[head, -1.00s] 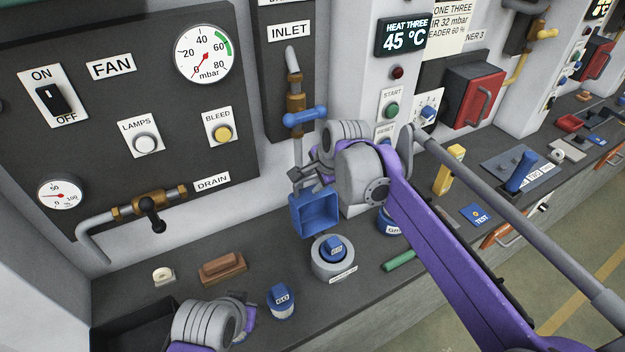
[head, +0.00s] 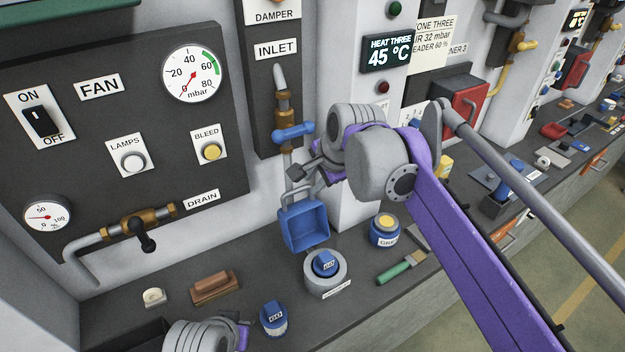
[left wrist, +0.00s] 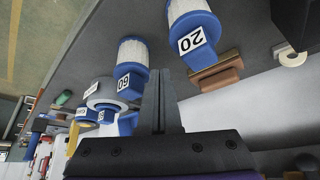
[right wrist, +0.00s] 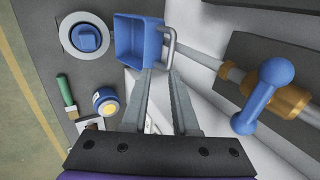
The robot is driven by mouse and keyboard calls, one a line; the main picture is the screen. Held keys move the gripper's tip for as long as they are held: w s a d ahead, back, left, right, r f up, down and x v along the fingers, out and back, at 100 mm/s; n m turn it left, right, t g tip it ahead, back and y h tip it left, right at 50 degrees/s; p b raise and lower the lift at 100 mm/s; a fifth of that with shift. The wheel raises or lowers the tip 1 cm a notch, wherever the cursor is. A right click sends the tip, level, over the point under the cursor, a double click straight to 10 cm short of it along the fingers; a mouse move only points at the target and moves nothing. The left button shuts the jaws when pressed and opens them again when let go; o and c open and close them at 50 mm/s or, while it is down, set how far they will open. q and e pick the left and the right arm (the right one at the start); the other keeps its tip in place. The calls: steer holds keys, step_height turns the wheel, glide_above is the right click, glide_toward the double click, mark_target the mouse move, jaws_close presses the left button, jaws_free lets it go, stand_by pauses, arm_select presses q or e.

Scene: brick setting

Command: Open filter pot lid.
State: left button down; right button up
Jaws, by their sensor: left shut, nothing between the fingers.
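The grey round pot (head: 327,274) stands on the bench with a blue filter cap (head: 325,262) in its middle; both also show in the right wrist view (right wrist: 88,38). A blue, square, dished piece (head: 305,226) with a grey bar handle (right wrist: 169,45) is beside it at the wall; I cannot tell whether this is the pot's lid. My right gripper (right wrist: 160,75) is open, its fingertips close to the handle's near end. Contact is unclear. My left gripper (left wrist: 153,72) is shut and empty, close beside the filter marked 60 (left wrist: 129,75).
A filter marked 20 (left wrist: 192,35) and a brown block (head: 216,288) are on the bench. A blue jar (head: 385,232) and green-handled tool (head: 395,272) lie right of the pot. The blue-handled inlet valve (right wrist: 262,97) sticks out near my right gripper.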

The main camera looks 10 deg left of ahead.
steer(key=shift+w+n, duration=0.25)
steer(key=shift+n, duration=0.25)
steer(key=shift+c, duration=1.2)
steer(key=shift+w+a+n, duration=0.1)
steer(key=shift+w+n, duration=0.15)
steer(key=shift+n, duration=0.55)
jaws_close()
steer(key=w+a+f+n, duration=0.1)
steer(key=w+f+n, duration=0.2)
steer(key=n, duration=0.1)
steer(key=w+a+f+n, duration=0.1)
steer(key=w+f+n, duration=0.2)
steer(key=n, duration=0.1)
steer(key=w+a+f+n+h+p, duration=0.1)
steer(key=w+f+n, duration=0.2)
steer(key=n, duration=0.2)
steer(key=shift+w+t, duration=0.1)
steer(key=shift+t, duration=0.3)
arm_select(q)
steer(key=shift+w+r, duration=0.45)
steer(key=shift+r, duration=0.35)
